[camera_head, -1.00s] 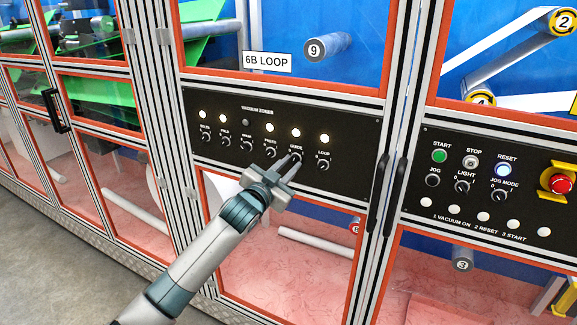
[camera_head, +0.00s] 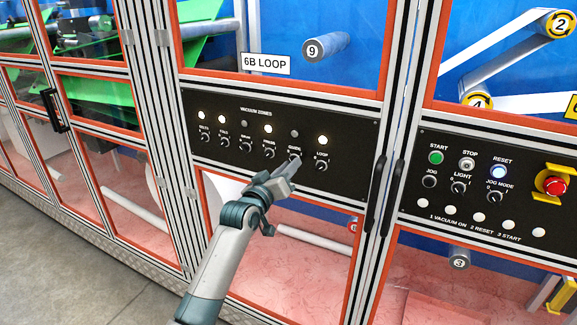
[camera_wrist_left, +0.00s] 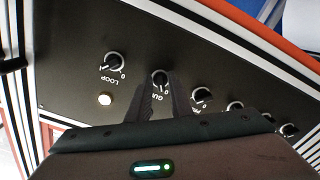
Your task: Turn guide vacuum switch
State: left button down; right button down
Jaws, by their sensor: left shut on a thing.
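The guide vacuum switch (camera_head: 295,157) is a small black knob in the row on the black vacuum zones panel (camera_head: 350,185), second from the right. In the left wrist view, the guide knob (camera_wrist_left: 160,76) sits at the tips of my left gripper's dark fingers. My left gripper (camera_head: 293,165) is shut on this knob, its arm reaching up from below. The fingers partly cover the knob and its marks. The lamp above guide (camera_head: 294,133) is dark. My right gripper is not in view.
The loop knob (camera_head: 321,166) is close on the right and the press knob (camera_head: 269,150) on the left. The loop lamp (camera_head: 323,140) is lit. A black door handle (camera_head: 377,180) stands right of the panel. A button panel (camera_head: 480,190) is farther right.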

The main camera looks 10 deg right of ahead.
pick_arm(q)
jog(key=shift+n+p, duration=0.35)
jog(key=shift+n, duration=0.95)
jog(key=c, duration=1.8)
grip_release()
jog(key=shift+c, duration=0.2)
jog(key=shift+s, duration=0.1)
jog(key=b+v, duration=0.4)
jog(key=v, duration=1.3)
jog(key=shift+b, duration=0.4)
jog(key=shift+s+a, duration=0.1)
